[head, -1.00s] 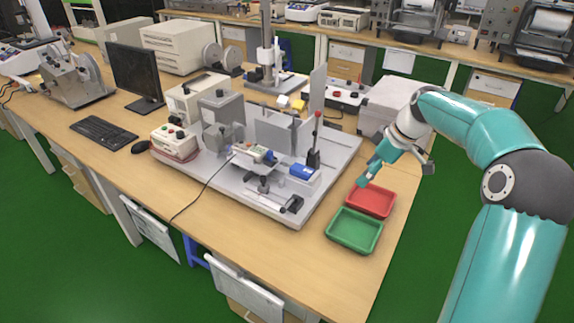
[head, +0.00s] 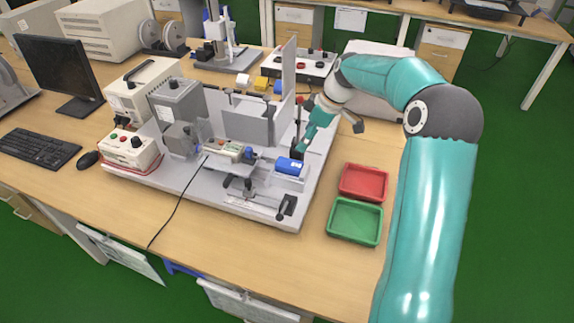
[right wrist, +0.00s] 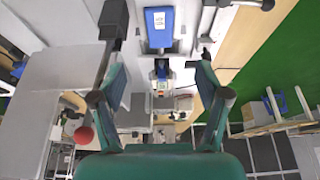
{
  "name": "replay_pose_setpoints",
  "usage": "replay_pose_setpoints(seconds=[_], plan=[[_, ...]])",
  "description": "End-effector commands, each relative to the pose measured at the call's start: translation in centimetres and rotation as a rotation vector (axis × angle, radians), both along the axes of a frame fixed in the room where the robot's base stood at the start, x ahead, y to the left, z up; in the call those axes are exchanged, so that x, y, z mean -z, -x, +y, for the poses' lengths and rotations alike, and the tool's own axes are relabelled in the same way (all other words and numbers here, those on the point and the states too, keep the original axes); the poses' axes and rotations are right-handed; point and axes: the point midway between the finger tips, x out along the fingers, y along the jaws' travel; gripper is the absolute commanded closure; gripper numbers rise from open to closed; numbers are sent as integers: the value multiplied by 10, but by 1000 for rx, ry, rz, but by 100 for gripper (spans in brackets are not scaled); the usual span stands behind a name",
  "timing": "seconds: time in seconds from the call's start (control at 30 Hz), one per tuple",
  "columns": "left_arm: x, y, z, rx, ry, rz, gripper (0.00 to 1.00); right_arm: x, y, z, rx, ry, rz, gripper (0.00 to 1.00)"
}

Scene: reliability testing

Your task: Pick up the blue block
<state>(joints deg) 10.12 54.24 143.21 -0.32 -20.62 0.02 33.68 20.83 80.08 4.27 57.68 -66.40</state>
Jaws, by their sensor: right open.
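A blue block (head: 289,166) with a pale label lies on the right part of the grey test rig (head: 316,185). In the right wrist view the blue block (right wrist: 158,28) sits at the top middle, in a pale holder, beyond and between the fingertips. My right gripper (head: 302,147) is just above and behind the block in the head view. In the right wrist view the right gripper (right wrist: 156,52) has its fingers spread apart with nothing between them. Contact with the block does not show. My left gripper is in neither view.
A red tray (head: 364,182) and a green tray (head: 355,221) stand right of the rig. An upright lever (head: 298,112) stands close to my right gripper. Yellow blocks (head: 261,83) and a small blue piece (head: 277,87) lie behind the rig.

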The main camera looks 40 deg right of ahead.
Motion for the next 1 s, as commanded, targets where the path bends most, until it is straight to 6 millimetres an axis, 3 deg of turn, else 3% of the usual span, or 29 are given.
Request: replay_pose_setpoints(seconds=[0.1, 0.3, 0.57, 0.83, 1.0], plan=[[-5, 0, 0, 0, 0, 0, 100, 25, -9, 6, -3, -4, 4, 25], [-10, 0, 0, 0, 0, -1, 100, 55, -20, 11, -2, -2, 2, 25], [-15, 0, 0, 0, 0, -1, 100, 69, -25, 14, 0, -2, 2, 25], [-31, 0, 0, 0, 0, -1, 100, 103, -36, 19, 1, -2, 3, 25], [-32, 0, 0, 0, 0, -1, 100, 112, -39, 20, 3, -1, 1, 25]])
